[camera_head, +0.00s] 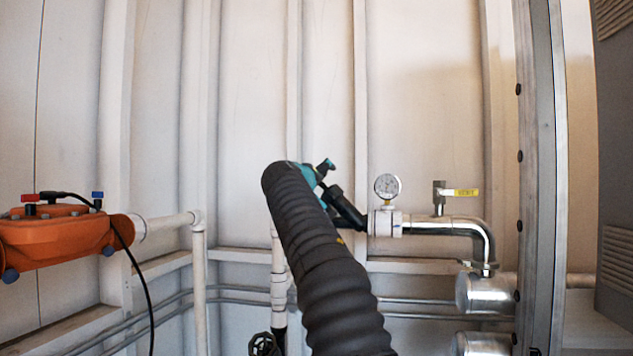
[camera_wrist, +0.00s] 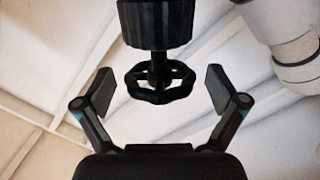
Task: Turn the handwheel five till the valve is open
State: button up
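In the wrist view, my gripper (camera_wrist: 159,90) is open, with one finger on each side of a black handwheel (camera_wrist: 146,96). The wheel is spoked and sits on a short stem from a thick black valve body (camera_wrist: 155,24). Neither finger touches the wheel in this view; how far ahead of the fingertips it lies I cannot tell. In the head view, a dark handwheel (camera_head: 263,345) shows at the bottom edge, partly cut off and beside my arm. I cannot tell if it is the same wheel. My fingers are not clear in the head view, where my arm covers the middle.
A pressure gauge (camera_head: 387,187) and a yellow-handled lever valve (camera_head: 461,193) sit on the pipe at right. An orange device (camera_head: 55,238) with a black cable is at left. White pipes (camera_head: 199,270) run along the wall. A metal post (camera_head: 540,170) stands at far right.

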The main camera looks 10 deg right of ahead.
jog(key=c, duration=0.8)
jog(key=shift+o, duration=0.2)
jog(key=shift+d+r+n+y+p, duration=0.15)
jog(key=shift+n+y+p, duration=0.35)
jog(key=shift+y, duration=0.5)
jog(key=shift+n+g+y, duration=0.4)
jog(key=shift+y, duration=0.2)
jog(key=shift+y, duration=0.5)
jog(key=o, duration=1.1)
